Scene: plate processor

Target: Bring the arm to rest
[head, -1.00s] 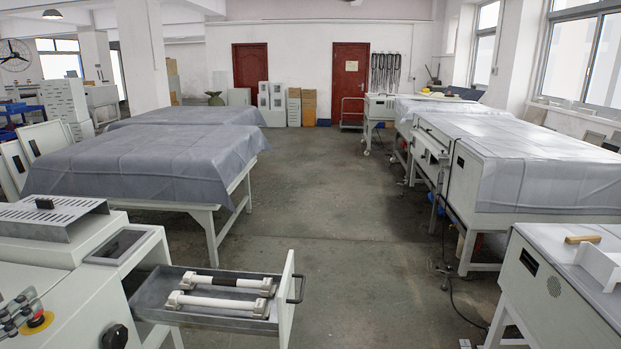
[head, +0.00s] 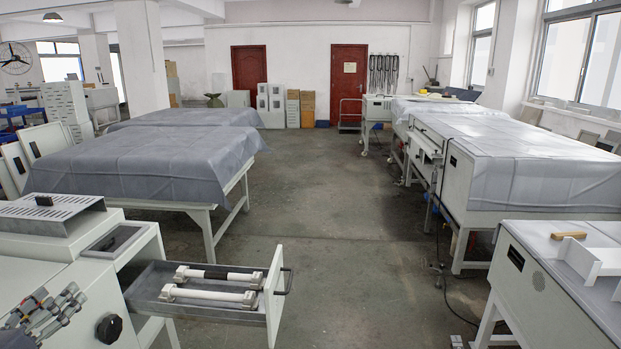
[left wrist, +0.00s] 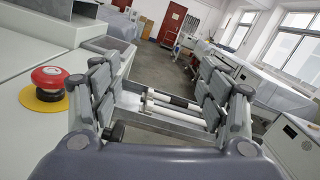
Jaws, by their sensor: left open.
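My left gripper (head: 48,308) shows at the lower left of the head view, over the white machine (head: 50,268). In the left wrist view its two grey fingers (left wrist: 160,88) stand wide apart with nothing between them. The open drawer (head: 190,312), beyond the fingers in the wrist view, holds two white bars (head: 210,293) lying side by side. My right gripper is in neither view.
A red button on a yellow base (left wrist: 48,82) sits left of the fingers in the wrist view. A black knob (head: 108,328) is on the machine's front. Covered tables (head: 150,160) stand behind. The central floor aisle (head: 335,230) is clear.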

